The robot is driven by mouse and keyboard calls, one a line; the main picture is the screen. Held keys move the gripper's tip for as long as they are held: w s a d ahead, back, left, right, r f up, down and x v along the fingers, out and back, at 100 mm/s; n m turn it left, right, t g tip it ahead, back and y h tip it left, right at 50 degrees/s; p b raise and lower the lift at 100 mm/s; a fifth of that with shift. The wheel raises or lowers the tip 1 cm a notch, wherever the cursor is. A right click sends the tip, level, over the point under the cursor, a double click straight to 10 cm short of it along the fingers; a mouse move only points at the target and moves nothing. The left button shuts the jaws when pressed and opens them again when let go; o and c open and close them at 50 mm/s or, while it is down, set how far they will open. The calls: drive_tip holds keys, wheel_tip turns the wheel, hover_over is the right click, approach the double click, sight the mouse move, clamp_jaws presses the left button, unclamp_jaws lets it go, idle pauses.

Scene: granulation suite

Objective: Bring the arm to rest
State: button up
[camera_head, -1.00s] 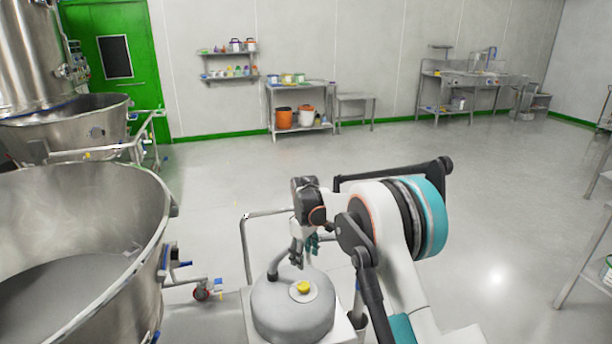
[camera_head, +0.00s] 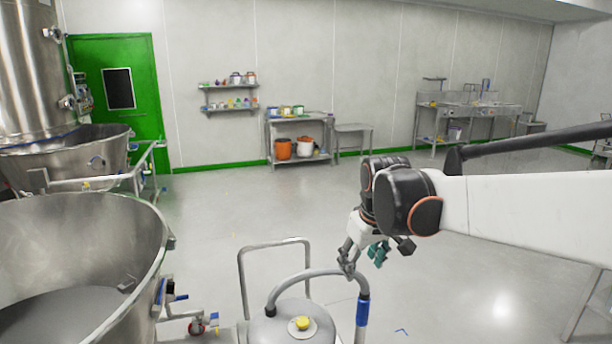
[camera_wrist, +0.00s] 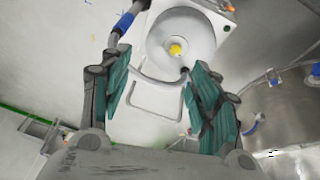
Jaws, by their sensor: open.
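My gripper (camera_head: 362,255) is open, with its jaws apart and nothing between the pads. It hangs from my raised arm, pointing down, above and to the right of the grey vessel on the cart. In the wrist view my gripper (camera_wrist: 158,98) shows both teal pads spread wide. The grey rounded vessel (camera_head: 275,328) with a yellow cap (camera_head: 302,323) lies beyond the pads, and it also shows in the wrist view (camera_wrist: 172,30). A grey hose with a blue section (camera_head: 362,310) curves from the vessel, passing close to the fingertips; I cannot tell whether they touch.
A large open steel bowl (camera_head: 150,235) on wheels stands at the left. The cart's tubular handle (camera_head: 241,275) rises behind the vessel. Steel tables (camera_head: 300,119) and a sink bench (camera_head: 465,106) stand along the far wall. The floor between is clear.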

drive_tip(key=s+d+f+m+t, duration=0.1)
drive_tip(key=s+d+m, duration=0.1)
drive_tip(key=s, duration=1)
drive_tip(key=s+d+f+m+t, duration=0.1)
drive_tip(key=s+d, duration=0.4)
drive_tip(key=s, duration=0.7)
drive_tip(key=shift+s+d+f+m+t, duration=0.15)
drive_tip(key=shift+d+f+m+t, duration=0.2)
drive_tip(key=shift+m+t, duration=0.55)
